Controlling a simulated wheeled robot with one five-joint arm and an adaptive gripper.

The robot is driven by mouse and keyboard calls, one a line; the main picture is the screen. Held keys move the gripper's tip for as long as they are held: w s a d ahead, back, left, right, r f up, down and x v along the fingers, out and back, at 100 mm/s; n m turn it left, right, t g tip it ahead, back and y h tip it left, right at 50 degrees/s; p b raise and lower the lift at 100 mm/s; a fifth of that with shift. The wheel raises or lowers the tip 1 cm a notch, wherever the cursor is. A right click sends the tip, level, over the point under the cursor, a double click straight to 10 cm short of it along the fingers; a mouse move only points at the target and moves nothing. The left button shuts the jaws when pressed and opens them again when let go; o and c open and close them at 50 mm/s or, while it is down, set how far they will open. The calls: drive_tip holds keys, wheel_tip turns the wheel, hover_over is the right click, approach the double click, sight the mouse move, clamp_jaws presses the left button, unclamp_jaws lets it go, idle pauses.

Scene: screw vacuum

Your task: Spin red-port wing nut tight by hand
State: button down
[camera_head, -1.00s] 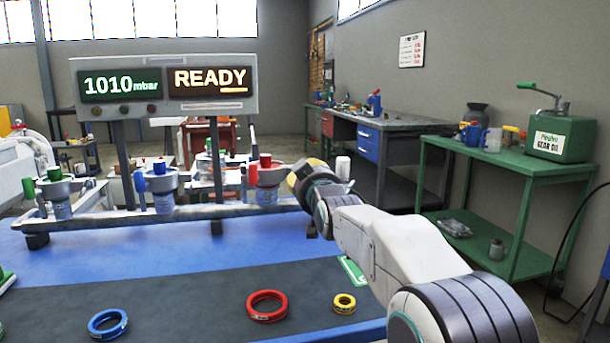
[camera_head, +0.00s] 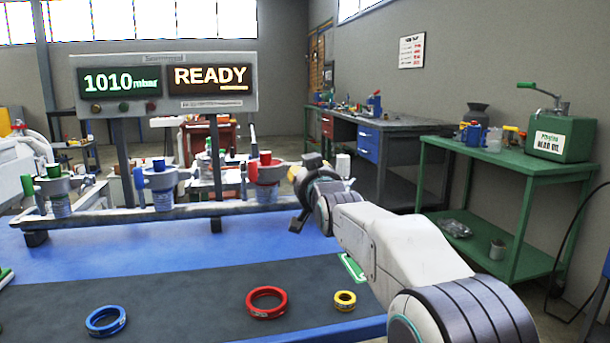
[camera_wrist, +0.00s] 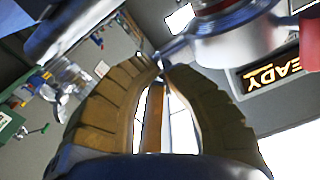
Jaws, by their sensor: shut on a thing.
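The red port (camera_head: 266,172), a metal flange clamp with a red cap, stands on the rail right of the middle in the head view. In the wrist view its grey clamp (camera_wrist: 235,42) fills the upper right. A thin metal wing of the wing nut (camera_wrist: 176,47) reaches from it to my fingertips. My gripper (camera_wrist: 160,65) has its tan ribbed fingers closed together at the tips on this wing. The rest of the nut is hidden or blurred. In the head view my gripper (camera_head: 302,190) is just right of the red port, partly hidden by my wrist.
The blue port (camera_head: 162,180) and green port (camera_head: 57,185) stand further left on the same rail. Red (camera_head: 266,302), blue (camera_head: 105,321) and yellow (camera_head: 344,300) rings lie on the dark mat. The display (camera_head: 165,84) reads 1010 mbar and READY.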

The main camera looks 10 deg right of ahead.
drive_tip(key=shift+f+m, duration=0.1)
drive_tip(key=shift+m, duration=1.1)
drive_tip(key=c, duration=1.3)
unclamp_jaws()
drive_tip(key=shift+s, duration=0.1)
drive_tip(key=s, duration=1.2)
